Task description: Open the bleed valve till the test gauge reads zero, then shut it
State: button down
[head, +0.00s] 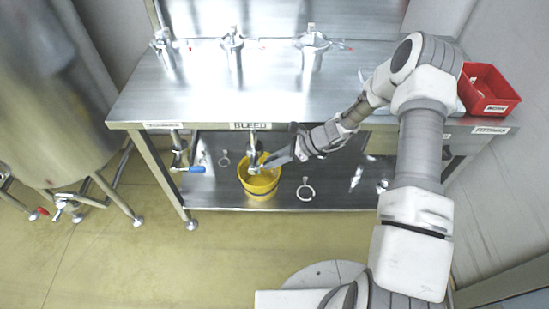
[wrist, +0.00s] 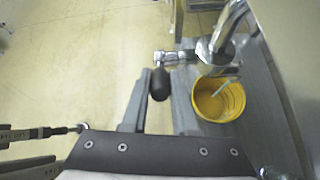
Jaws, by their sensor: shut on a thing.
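The bleed valve (head: 253,148) hangs under the bench edge below a BLEED label (head: 250,126). In the wrist view the bleed valve (wrist: 215,48) is a shiny metal pipe with a side stem ending in a black handle (wrist: 159,86). My gripper (wrist: 162,73) is shut on this black handle, with one finger on either side. In the head view my gripper (head: 274,162) reaches the valve from the right. A yellow bucket (head: 260,187) stands below the valve outlet; it also shows in the wrist view (wrist: 218,103). I cannot make out a gauge dial or its reading.
Several metal fittings (head: 232,42) stand along the steel bench (head: 270,85). A red bin (head: 487,92) sits at its right end. A blue-handled valve (head: 190,169) is left of the bucket. A ring clamp (head: 305,190) lies on the lower shelf. A tank (head: 50,95) stands left. The front floor is clear.

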dwell(0.3)
jog(key=c, duration=0.7)
grip_release()
